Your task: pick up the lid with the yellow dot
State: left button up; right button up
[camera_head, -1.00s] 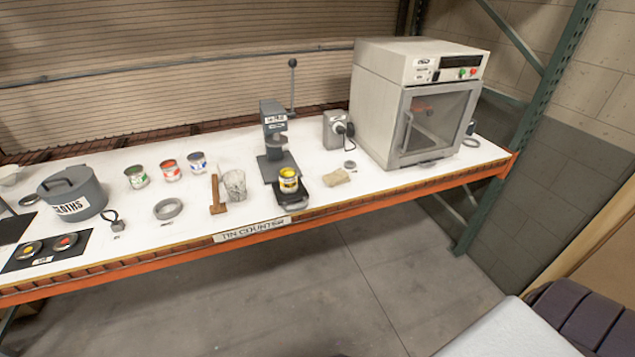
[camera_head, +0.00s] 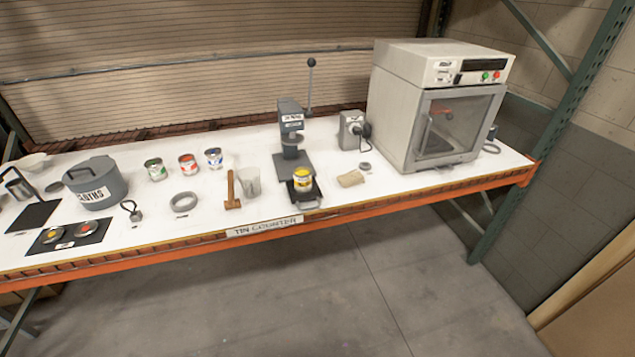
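The lid with the yellow dot (camera_head: 51,236) lies flat on a black mat (camera_head: 66,245) at the left front of the counter. A lid with a red dot (camera_head: 86,229) lies beside it, to its right on the same mat. Neither of my grippers is in view.
A grey pot labelled CLOTHS (camera_head: 95,190) stands behind the mat. A large oven-like cabinet (camera_head: 436,105) is at the right. The floor in front is clear.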

aim_at(53, 235)
jog(key=u, duration=1.75)
